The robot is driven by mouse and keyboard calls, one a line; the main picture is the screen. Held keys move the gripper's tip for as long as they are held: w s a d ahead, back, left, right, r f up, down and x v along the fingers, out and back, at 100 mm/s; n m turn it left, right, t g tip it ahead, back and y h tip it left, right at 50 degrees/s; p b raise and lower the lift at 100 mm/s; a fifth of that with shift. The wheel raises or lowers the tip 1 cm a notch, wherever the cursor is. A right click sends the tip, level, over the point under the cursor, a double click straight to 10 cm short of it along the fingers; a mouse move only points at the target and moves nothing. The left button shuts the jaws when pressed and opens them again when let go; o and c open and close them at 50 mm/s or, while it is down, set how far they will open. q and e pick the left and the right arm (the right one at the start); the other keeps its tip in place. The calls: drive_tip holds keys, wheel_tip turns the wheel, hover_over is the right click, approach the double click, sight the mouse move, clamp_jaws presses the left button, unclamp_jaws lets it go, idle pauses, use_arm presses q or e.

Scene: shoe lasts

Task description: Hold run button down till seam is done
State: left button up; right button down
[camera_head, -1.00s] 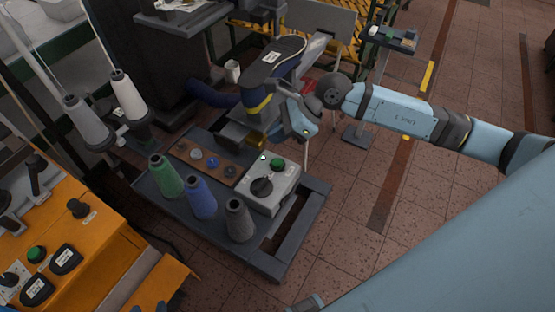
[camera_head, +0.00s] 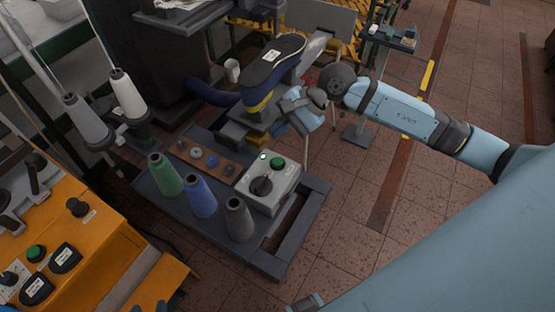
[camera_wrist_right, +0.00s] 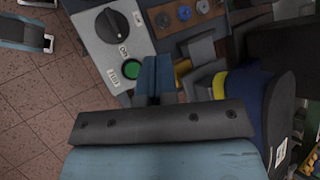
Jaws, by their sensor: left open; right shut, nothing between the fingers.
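The grey control box (camera_head: 287,190) on the stand has a green button (camera_head: 278,163), a black knob (camera_head: 262,186) and a small lamp (camera_head: 263,156) that glows green. My right gripper (camera_head: 284,128) is shut and empty, above and behind the box. In the right wrist view its blue fingers (camera_wrist_right: 152,68) show beside the green button (camera_wrist_right: 131,69); they appear apart from it. A dark blue shoe (camera_head: 272,62) sits sole up on the machine, behind the gripper.
Green, blue and grey thread cones (camera_head: 200,198) stand left of the box. A brown strip with bobbins (camera_head: 205,160) lies behind them. An orange machine (camera_head: 90,245) with its own green button (camera_head: 36,252) is at left. Open tiled floor (camera_head: 380,235) lies to the right.

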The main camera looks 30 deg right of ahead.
sight(279, 163)
drive_tip(key=shift+f, duration=0.1)
wheel_tip(279, 163, down, 8)
drive_tip(key=b, duration=0.3)
drive_tip(key=shift+f+b, duration=0.35)
drive_tip(key=shift+b, duration=0.15)
drive_tip(key=shift+f, duration=0.1)
idle(1.6)
drive_tip(key=shift+f+b, duration=0.3)
drive_tip(key=shift+b, duration=0.45)
